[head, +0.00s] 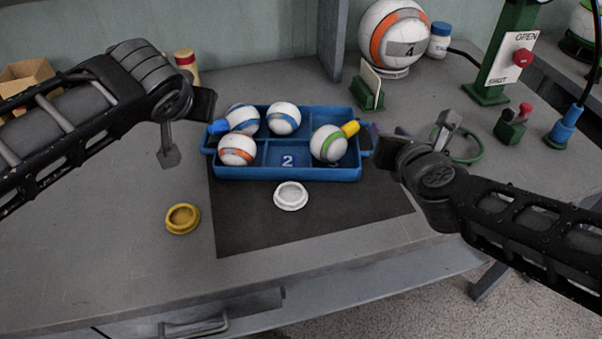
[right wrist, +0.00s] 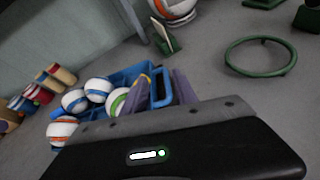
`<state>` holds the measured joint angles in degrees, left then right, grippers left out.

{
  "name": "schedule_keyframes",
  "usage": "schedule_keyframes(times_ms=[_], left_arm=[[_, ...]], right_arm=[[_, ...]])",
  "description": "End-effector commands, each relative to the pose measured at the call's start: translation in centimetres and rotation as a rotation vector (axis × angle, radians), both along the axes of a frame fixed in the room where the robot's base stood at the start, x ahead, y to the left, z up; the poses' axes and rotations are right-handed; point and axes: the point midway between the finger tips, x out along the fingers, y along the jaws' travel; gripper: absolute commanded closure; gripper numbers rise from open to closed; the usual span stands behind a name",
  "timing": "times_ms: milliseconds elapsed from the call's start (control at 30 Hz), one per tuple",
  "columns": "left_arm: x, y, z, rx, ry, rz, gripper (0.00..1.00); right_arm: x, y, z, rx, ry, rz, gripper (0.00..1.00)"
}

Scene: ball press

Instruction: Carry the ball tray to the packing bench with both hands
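The blue ball tray (head: 290,173) sits on a dark mat on the bench, with a "2" on its floor and a loop handle at each end. It holds several white balls with blue, orange and green bands. My right gripper (head: 377,142) is at the tray's right handle. In the right wrist view its purple fingers (right wrist: 162,92) stand apart, with the blue handle (right wrist: 160,86) showing between them; contact cannot be told. My left gripper (head: 207,112) is close to the tray's left end, its fingers mostly hidden by the wrist.
A white dish (head: 290,196) lies in front of the tray and a yellow dish (head: 182,219) lies front left. A green ring (head: 467,150) lies right of the tray, beyond my right arm. A large ball (head: 393,38) and a green press post (head: 505,55) stand behind.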

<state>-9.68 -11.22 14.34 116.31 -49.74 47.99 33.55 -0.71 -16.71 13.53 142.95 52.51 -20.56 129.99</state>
Motion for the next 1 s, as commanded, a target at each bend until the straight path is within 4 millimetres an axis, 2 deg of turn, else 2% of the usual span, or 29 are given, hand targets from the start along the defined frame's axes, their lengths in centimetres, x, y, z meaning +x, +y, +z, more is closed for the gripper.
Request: schedule_keyframes(times_ms=[100, 300, 1000], left_arm=[[0.0, 0.0, 0.0, 0.0, 0.0, 0.0, 0.66], [0.0, 0.0, 0.0, 0.0, 0.0, 0.0, 0.66], [0.0, 0.0, 0.0, 0.0, 0.0, 0.0, 0.66]], right_arm=[[-1.6, -0.2, 0.7, 0.001, -0.001, -0.004, 0.66], [-2.7, -0.1, 1.1, 0.0, 0.0, 0.0, 0.66], [-2.8, -0.1, 1.1, 0.0, 0.0, 0.0, 0.66]])
